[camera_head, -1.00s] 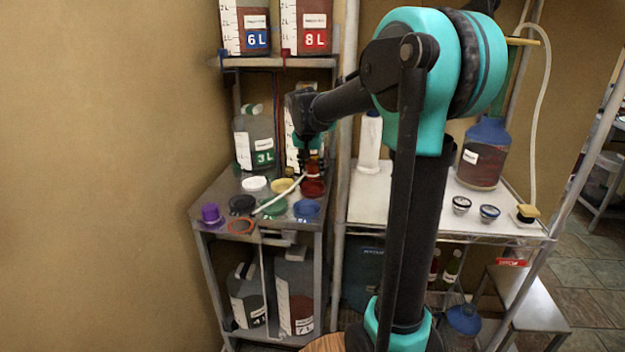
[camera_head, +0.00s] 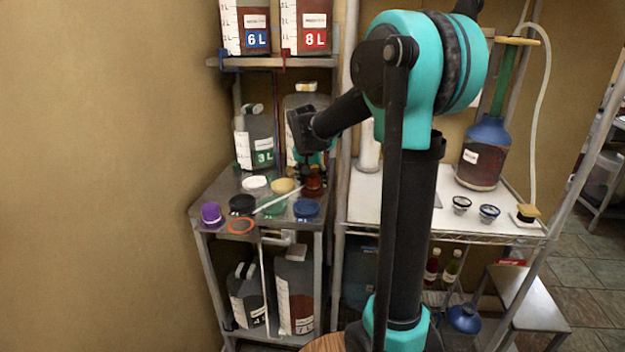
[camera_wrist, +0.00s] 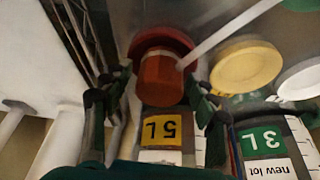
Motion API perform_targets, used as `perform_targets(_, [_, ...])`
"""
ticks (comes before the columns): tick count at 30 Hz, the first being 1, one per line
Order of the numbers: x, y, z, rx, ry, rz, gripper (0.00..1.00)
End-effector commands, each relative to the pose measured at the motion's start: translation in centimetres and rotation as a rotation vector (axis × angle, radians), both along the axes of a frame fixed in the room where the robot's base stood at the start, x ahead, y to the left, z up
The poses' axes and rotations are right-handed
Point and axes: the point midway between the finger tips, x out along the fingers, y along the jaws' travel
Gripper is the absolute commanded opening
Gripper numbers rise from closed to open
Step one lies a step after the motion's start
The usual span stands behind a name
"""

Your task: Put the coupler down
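The coupler is a red-brown cylinder (camera_wrist: 160,78) with a thin white tube (camera_wrist: 225,32) running off it to the upper right in the wrist view. In the head view, the coupler (camera_head: 313,180) is low over the small shelf top, at the dark red lid. The lid (camera_wrist: 172,36) shows behind it in the wrist view; whether they touch is not clear. My gripper (camera_wrist: 160,84) has a finger on each side of the coupler, very close to it. I cannot tell whether the fingers press on it. In the head view, my gripper (camera_head: 313,168) points down and partly hides the coupler.
White (camera_head: 254,183), yellow (camera_head: 284,186), black (camera_head: 242,204), green (camera_head: 273,205) and blue (camera_head: 306,209) lids crowd the shelf top. A purple cap (camera_head: 211,213) is at its left edge. A 3 L bucket (camera_head: 256,140) stands behind, with a 5 L label (camera_wrist: 164,130) near the fingers.

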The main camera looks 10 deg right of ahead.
Motion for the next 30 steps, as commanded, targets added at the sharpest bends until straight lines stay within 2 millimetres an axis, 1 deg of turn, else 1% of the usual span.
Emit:
perform_targets(8, [0.0,0.0,0.1,0.000,0.000,0.000,0.62])
perform_targets(11, [-0.1,0.0,0.5,0.000,0.000,0.000,0.62])
perform_targets(13, [-0.4,0.2,1.2,0.000,0.000,0.001,0.62])
perform_targets(17, [-1.2,0.6,3.3,0.000,0.000,0.001,0.62])
perform_targets(24, [-2.9,1.4,7.9,-0.001,0.000,0.002,0.62])
perform_targets(30, [-3.8,1.8,10.4,0.000,0.000,0.000,0.62])
